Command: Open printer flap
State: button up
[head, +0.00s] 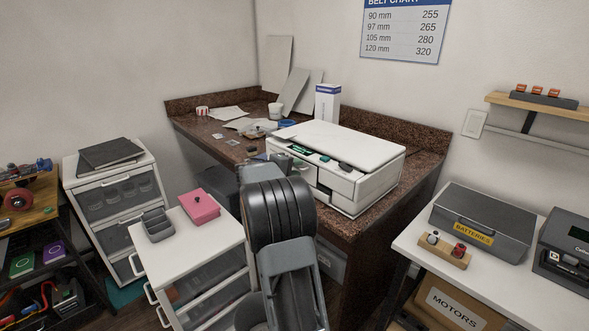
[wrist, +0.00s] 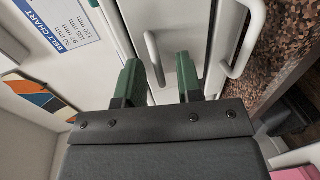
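The white printer (head: 345,143) sits on the speckled brown counter, its front partly hidden by my arm in the head view. In the wrist view, a white front panel (wrist: 182,28) of the printer fills the upper middle. A short white bar handle (wrist: 153,52) on it lies between my fingers in the picture, nearer the left one. A second, larger handle (wrist: 246,40) is to its right. My gripper (wrist: 158,66) is open, its green fingers apart and pointing at the panel. I cannot tell whether either finger touches the handle.
The counter (head: 400,199) has a raised back edge; papers, a white cup (head: 275,111) and a blue-white box (head: 327,102) stand behind the printer. A white drawer unit (head: 196,243) with a pink box (head: 200,207) is close at left. A bench with a grey battery case (head: 481,224) is right.

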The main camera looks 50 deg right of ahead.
jog(key=shift+c, duration=0.2)
grip_shut()
